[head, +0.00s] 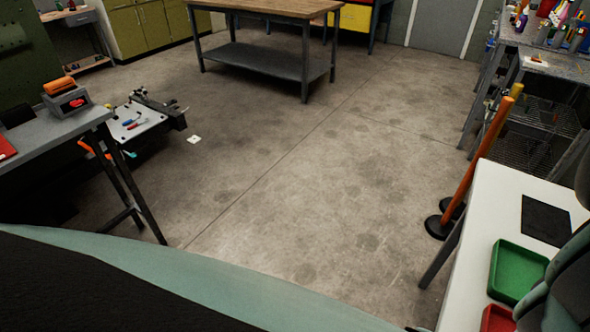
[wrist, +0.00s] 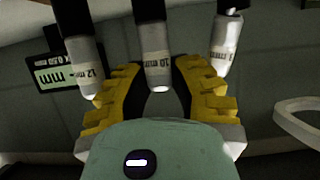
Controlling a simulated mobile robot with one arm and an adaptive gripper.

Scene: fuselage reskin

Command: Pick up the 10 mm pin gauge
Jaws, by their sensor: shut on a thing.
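In the wrist view, the 10 mm pin gauge (wrist: 155,68) is the middle one of three pins with dark upper parts and pale, labelled lower ends. My gripper (wrist: 160,88) has its yellow ridged fingers on either side of it and is shut on it. The pin's upper part runs out of the top of the picture. The 12 mm pin (wrist: 83,66) is just left of the fingers, and another pin (wrist: 225,48) with a label hard to read is just right. The head view does not show my gripper or the pins.
In the wrist view, a black-and-green "mm" sign (wrist: 60,77) is at left and a pale ring (wrist: 297,122) at right. In the head view, a white table (head: 484,220) holds a green tray (head: 517,270), a red tray (head: 497,320) and a black mat (head: 545,221). The middle floor is clear.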

